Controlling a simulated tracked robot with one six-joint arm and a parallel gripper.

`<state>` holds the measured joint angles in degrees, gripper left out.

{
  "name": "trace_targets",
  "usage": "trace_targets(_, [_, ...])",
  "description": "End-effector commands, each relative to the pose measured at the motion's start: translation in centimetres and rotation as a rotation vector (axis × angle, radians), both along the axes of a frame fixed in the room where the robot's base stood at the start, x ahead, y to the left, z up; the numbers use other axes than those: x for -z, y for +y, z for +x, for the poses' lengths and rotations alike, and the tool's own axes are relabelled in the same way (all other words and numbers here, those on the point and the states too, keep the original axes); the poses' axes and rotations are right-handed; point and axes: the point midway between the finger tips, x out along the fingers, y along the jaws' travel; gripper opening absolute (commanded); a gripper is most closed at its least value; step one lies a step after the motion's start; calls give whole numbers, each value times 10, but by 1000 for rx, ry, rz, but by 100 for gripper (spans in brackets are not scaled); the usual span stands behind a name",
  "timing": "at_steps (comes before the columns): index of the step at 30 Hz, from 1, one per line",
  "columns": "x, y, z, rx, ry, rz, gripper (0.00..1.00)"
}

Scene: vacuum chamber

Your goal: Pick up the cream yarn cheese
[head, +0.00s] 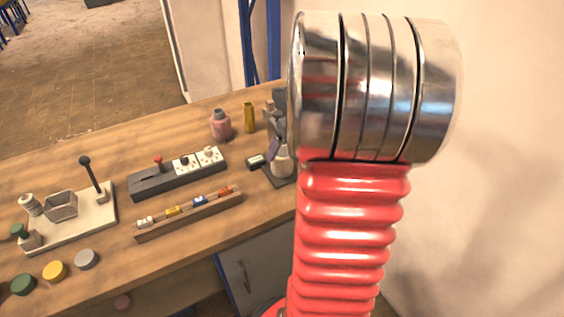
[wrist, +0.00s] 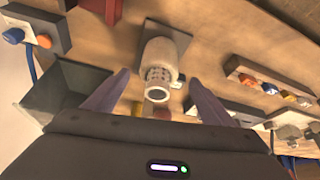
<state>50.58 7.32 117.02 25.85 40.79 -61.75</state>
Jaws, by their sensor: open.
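The cream yarn cheese (wrist: 163,52) stands on a dark square plate (wrist: 150,32) in the wrist view, with a pale perforated tube end showing towards me. In the head view the cheese (head: 283,163) is near the right end of the wooden bench, partly beside my arm. My gripper (wrist: 159,76) is open and empty. Its two grey-purple fingers lie to the left and right of the cheese in the wrist view, with gaps on both sides. I cannot tell how deep the fingers reach.
A small pale cylinder (head: 257,161) lies just left of the cheese. A pink bottle (head: 220,126) and a yellow cylinder (head: 249,118) stand behind. A dark socket block (head: 150,184) and a wooden rack (head: 190,217) lie left. A grey box (wrist: 65,92) stands close to my left finger.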

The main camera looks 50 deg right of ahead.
Motion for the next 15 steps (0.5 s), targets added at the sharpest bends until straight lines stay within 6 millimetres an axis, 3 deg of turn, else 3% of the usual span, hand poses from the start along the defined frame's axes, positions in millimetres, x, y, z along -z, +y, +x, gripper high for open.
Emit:
trace_targets(7, [29, -3, 13, -1, 2, 2, 77])
trace_targets(15, [34, -3, 16, 0, 0, 1, 77])
